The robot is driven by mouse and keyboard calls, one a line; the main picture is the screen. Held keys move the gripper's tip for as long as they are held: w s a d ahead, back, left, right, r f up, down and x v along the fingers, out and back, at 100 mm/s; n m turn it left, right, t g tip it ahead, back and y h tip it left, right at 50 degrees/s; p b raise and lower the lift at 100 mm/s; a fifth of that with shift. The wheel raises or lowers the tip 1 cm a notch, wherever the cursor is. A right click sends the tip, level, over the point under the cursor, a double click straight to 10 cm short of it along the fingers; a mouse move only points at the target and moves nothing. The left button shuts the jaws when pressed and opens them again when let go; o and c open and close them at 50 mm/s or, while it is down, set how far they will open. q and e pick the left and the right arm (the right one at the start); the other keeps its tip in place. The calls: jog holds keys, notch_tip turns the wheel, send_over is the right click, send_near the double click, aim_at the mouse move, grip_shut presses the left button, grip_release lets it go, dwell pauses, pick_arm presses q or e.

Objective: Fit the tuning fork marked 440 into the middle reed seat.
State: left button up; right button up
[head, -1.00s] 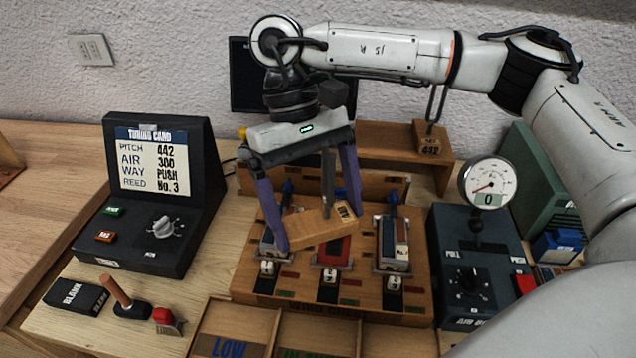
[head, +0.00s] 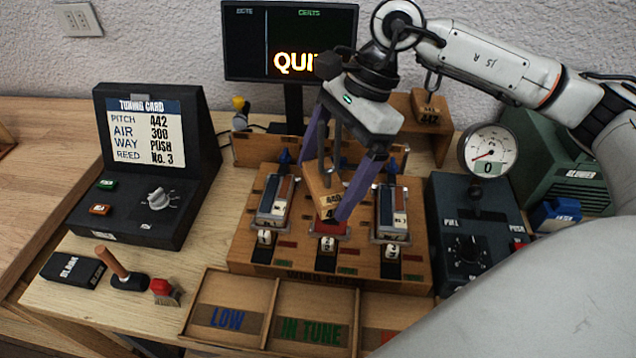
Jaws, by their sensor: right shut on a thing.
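My right gripper (head: 328,185) has purple fingers and is shut on a tuning fork with a wooden block (head: 322,190) and grey prongs. The block's label is partly readable as 44; its last digit is unclear. The block hangs tilted over the middle reed seat (head: 330,228), a red-topped place above the tag 2 on the wooden wind chest (head: 290,278). The block hides part of this seat, and I cannot tell whether it touches it. Another fork block (head: 430,117), marked 442, stands on the shelf at the back right. My left gripper is not in view.
Reed units fill the left seat (head: 273,200) and right seat (head: 393,212). A tuning card console (head: 150,165) stands left, reading pitch 442, reed No. 3. A gauge (head: 487,150) and blue box (head: 470,225) stand right. Sorting trays (head: 230,290) lie in front.

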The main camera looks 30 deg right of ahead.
jog(key=m, duration=0.1)
jog(key=d+m+t, duration=0.1)
jog(key=m, duration=0.1)
jog(key=d+m, duration=0.1)
jog(key=m, duration=0.1)
jog(key=shift+w+d+r+t+h, duration=0.1)
jog(key=shift+w+r+t+h, duration=0.2)
jog(key=shift+w+t, duration=0.1)
jog(key=shift+f+b, duration=2.2)
jog(key=shift+f, duration=0.85)
jog(key=shift+b, duration=0.35)
jog(key=shift+b, duration=0.3)
